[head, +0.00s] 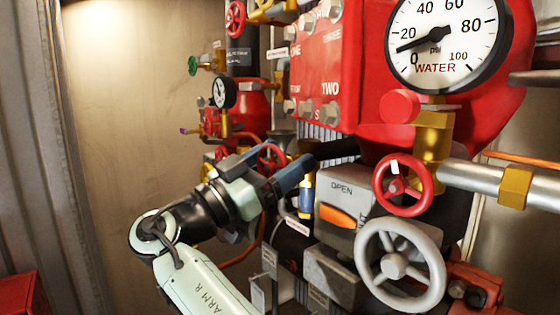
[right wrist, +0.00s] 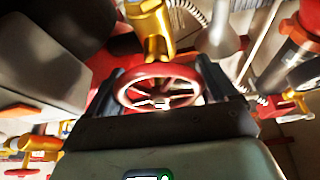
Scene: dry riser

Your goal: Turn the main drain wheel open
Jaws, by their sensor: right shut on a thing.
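My right gripper (head: 278,165) reaches in from the lower left of the head view, its blue fingers around a small red handwheel (head: 270,157). In the right wrist view the red wheel (right wrist: 125,92) sits between the two dark fingers (right wrist: 162,78), one at each side of its rim. The gripper is shut on this wheel. A brass valve body (right wrist: 152,22) stands behind the wheel. I cannot read a label that names this wheel as the main drain. My left gripper is not in view.
A grey handwheel (head: 397,266), a smaller red handwheel (head: 402,182) and a grey box marked OPEN (head: 340,195) stand to the right of the gripper. A large water gauge (head: 440,45) reads low. The plain wall (head: 130,110) at left leaves free room.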

